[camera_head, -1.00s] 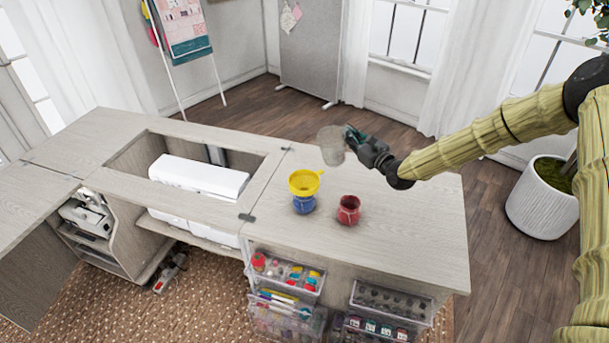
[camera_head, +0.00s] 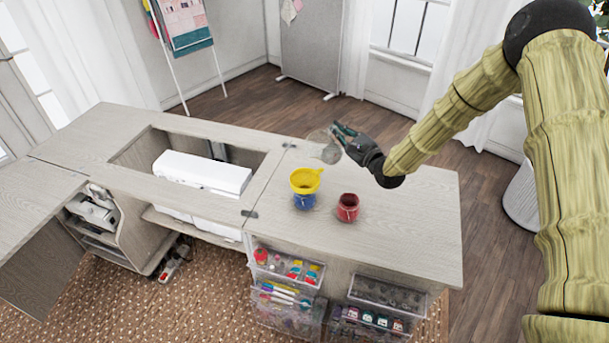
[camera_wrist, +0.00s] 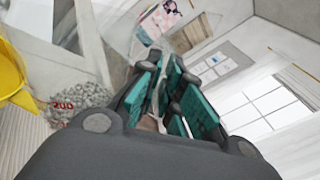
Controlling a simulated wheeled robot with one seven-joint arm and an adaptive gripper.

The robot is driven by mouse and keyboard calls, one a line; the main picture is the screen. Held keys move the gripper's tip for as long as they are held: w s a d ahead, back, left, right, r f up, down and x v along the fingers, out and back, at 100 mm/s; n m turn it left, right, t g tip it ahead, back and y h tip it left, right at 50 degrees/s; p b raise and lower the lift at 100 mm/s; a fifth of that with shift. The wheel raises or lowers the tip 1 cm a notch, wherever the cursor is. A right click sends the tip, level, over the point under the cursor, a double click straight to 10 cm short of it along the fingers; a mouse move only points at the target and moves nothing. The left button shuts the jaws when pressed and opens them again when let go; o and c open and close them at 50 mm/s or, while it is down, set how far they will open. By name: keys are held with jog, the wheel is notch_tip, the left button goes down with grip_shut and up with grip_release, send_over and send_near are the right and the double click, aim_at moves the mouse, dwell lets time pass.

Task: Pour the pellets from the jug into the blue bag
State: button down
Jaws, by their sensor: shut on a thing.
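My gripper (camera_head: 343,134) is shut on the clear jug (camera_head: 323,149) and holds it above the cabinet top, behind and to the right of the blue bag. The jug is tilted. In the wrist view, grey pellets (camera_wrist: 82,100) show in the jug near red markings, beside my gripper (camera_wrist: 170,88). The blue bag (camera_head: 304,202) stands on the cabinet top with a yellow funnel (camera_head: 305,181) in its mouth. The funnel's edge also shows at the left of the wrist view (camera_wrist: 12,75). The inside of the bag is hidden.
A red bag (camera_head: 347,208) stands just right of the blue bag. The white sewing machine (camera_head: 203,173) lies in the cabinet opening to the left. Clear drawers (camera_head: 290,268) with supplies are below the front edge. The cabinet top (camera_head: 415,235) is free at the right.

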aim_at(325, 135)
jog(key=shift+s+a+r+n, duration=0.1)
jog(key=shift+a+r+n, duration=0.3)
jog(key=shift+n, duration=0.1)
jog(key=shift+s+a+f+n, duration=0.25)
jog(key=shift+s+f+n, duration=0.05)
jog(key=shift+f+n, duration=0.4)
jog(key=shift+s+a+n, duration=0.4)
jog(key=shift+a+n, duration=0.15)
jog(key=shift+n, duration=0.45)
jog(key=shift+s+a+r+n, duration=0.2)
jog(key=shift+a+r+n, duration=0.15)
jog(key=shift+r+n, duration=0.15)
jog(key=shift+s+a+r+n, duration=0.2)
jog(key=shift+a+r+n, duration=0.1)
jog(key=shift+r+n, duration=0.15)
jog(key=shift+s+a+f+n+b, duration=0.4)
jog(key=shift+n+b, duration=0.15)
jog(key=shift+n, duration=0.2)
jog(key=shift+a, duration=0.2)
jog(key=shift+s+a+r+n, duration=0.15)
jog(key=shift+s+r+n, duration=0.05)
jog(key=shift+n, duration=0.2)
jog(key=shift+s+a+r+n, duration=0.2)
jog(key=shift+s+a+n, duration=0.05)
jog(key=shift+n, duration=0.05)
